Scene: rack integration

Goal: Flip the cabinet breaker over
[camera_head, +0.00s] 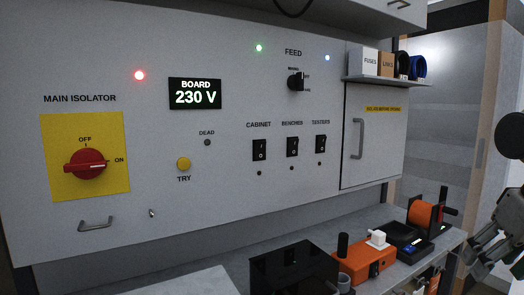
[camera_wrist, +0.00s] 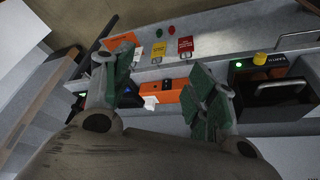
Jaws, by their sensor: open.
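The cabinet breaker (camera_head: 259,150) is a small black rocker switch under the label CABINET on the grey board (camera_head: 222,135) in the head view. It is the leftmost of three; the benches breaker (camera_head: 292,147) and the testers breaker (camera_head: 321,144) stand to its right. A small dark lamp sits below each. My gripper (camera_head: 492,258) is at the far right edge, well away from the breakers. In the wrist view my gripper (camera_wrist: 160,105) is open and empty, pointing over the bench. The breakers are not seen there.
A red main isolator (camera_head: 86,164) on yellow points towards ON. The display (camera_head: 195,94) reads 230 V. A shelf (camera_head: 388,79) with boxes juts out at the right above a handled door (camera_head: 378,140). An orange device (camera_head: 366,262) and a black box (camera_head: 292,272) stand on the bench below.

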